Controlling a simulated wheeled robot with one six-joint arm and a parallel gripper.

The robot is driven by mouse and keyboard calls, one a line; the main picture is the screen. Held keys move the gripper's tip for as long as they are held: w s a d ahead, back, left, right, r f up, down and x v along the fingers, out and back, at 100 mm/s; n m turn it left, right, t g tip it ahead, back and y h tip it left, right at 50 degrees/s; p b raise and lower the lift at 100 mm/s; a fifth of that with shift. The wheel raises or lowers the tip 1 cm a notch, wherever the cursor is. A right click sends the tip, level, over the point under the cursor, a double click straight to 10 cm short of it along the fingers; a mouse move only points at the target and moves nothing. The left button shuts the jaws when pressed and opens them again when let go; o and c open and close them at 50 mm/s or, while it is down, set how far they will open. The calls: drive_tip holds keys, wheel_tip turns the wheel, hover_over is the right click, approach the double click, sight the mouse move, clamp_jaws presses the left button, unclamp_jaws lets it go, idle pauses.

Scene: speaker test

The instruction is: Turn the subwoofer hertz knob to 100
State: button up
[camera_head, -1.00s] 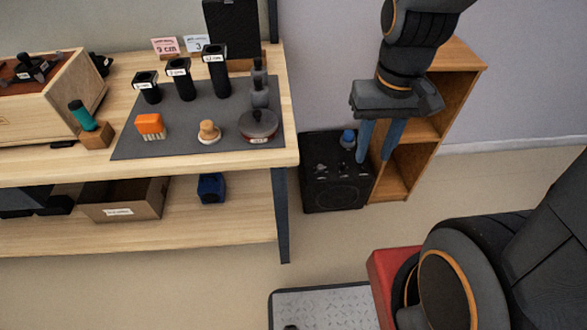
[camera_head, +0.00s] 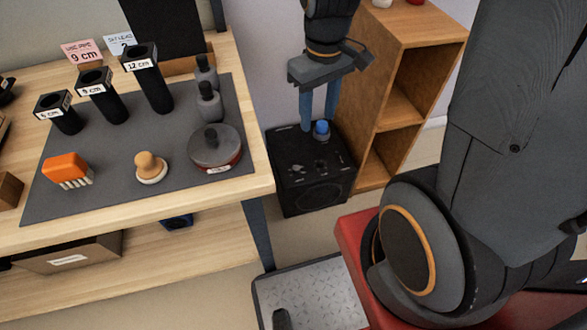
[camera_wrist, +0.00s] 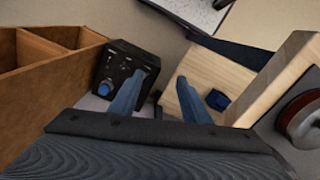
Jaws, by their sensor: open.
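The subwoofer (camera_head: 296,183) is a black box on the floor between the table and the wooden shelf. A blue knob (camera_head: 321,129) stands on its top panel, among smaller dark controls. The subwoofer also shows in the wrist view (camera_wrist: 118,62), with the blue knob (camera_wrist: 105,88) near its lower left. My gripper (camera_head: 319,122) points down above the subwoofer, its two blue fingers apart and empty. In the head view the fingertips appear close to the blue knob; I cannot tell whether they touch it. In the wrist view the knob lies left of both fingers. The knob's markings are too small to read.
The table (camera_head: 262,182) with its grey mat (camera_head: 110,160) stands left of the subwoofer, and its leg is close by. The wooden shelf (camera_head: 410,30) stands right of it. A metal-topped platform (camera_head: 315,290) is in front.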

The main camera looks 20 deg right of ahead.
drive_tip(key=w+f+n+b, duration=0.3)
drive_tip(key=w+f+b, duration=0.25)
drive_tip(key=f, duration=0.45)
drive_tip(key=w+f+n+b, duration=0.3)
drive_tip(key=w+f+b, duration=0.25)
drive_tip(key=f, duration=0.45)
drive_tip(key=n+b, duration=0.5)
drive_tip(key=b, duration=0.2)
hover_over(296, 168)
wheel_tip(296, 168, down, 17)
drive_tip(key=shift+r, duration=0.1)
drive_tip(key=shift+w+f+b, duration=0.1)
drive_tip(key=shift+f+b, duration=1.25)
drive_tip(key=shift+f, duration=2.65)
drive_tip(key=c, duration=1)
